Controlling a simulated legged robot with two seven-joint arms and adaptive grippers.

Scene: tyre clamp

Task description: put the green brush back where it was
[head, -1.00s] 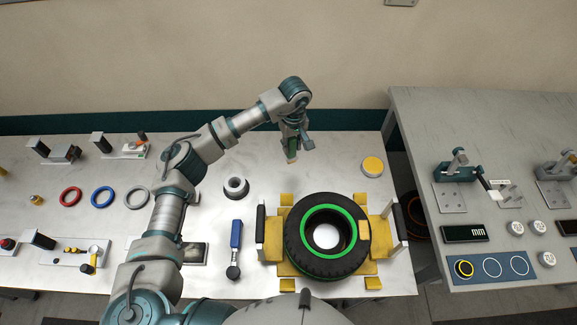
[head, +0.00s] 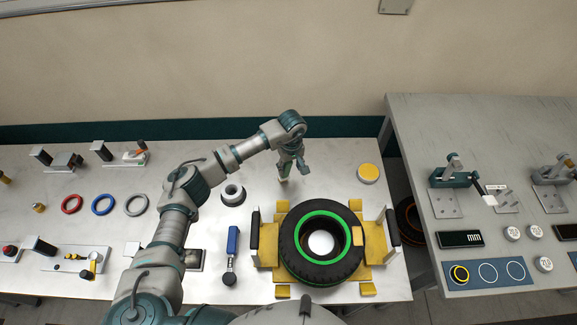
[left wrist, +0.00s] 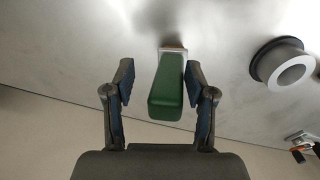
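The green brush (left wrist: 168,88) has a green handle and a pale end (left wrist: 173,49). In the left wrist view it lies between the two fingers of my left gripper (left wrist: 160,95), with a clear gap on the left and a narrow one on the right. The fingers are spread and do not appear to press on it. In the head view my left gripper (head: 291,165) points down over the back of the table (head: 325,170). The brush's pale end (head: 283,179) shows below it at the tabletop; the handle is mostly hidden. My right gripper is out of view.
A tyre (head: 292,245) with a green ring sits in a yellow clamp in front. A white-grey spool (head: 233,194) stands left of the gripper, and a yellow-topped disc (head: 368,173) to the right. A blue-handled tool (head: 232,240) lies nearer. The tabletop around the brush is clear.

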